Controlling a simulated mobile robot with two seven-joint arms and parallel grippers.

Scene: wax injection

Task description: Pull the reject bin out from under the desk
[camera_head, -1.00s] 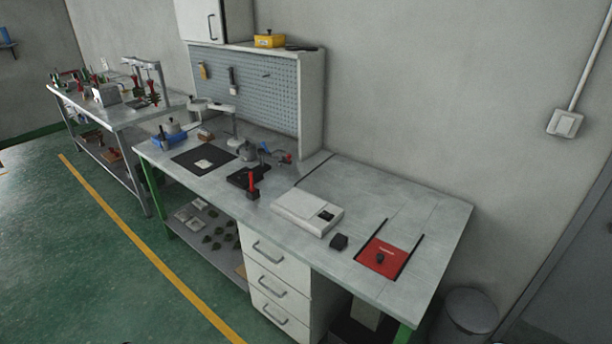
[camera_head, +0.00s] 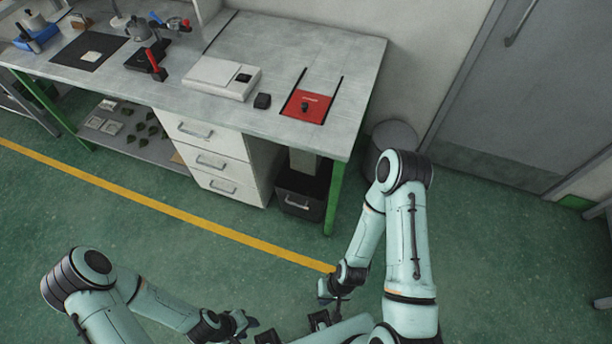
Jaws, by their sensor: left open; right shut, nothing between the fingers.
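The reject bin is the dark bin (camera_head: 299,192) on the floor under the right end of the desk (camera_head: 340,70). It stands between the white drawer unit and the green desk leg, with a light handle on its front. A pale upright piece shows above it. My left gripper (camera_head: 262,334) is open and empty at the bottom of the view, over the floor and well in front of the desk. My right gripper (camera_head: 325,303) is shut and empty, to the right of it and also apart from the bin.
The drawer unit (camera_head: 212,158) is left of the bin and the green leg (camera_head: 334,197) is right of it. A round grey waste can (camera_head: 396,137) stands by the wall beyond the desk's end. The green floor (camera_head: 150,245) in front of the desk is clear.

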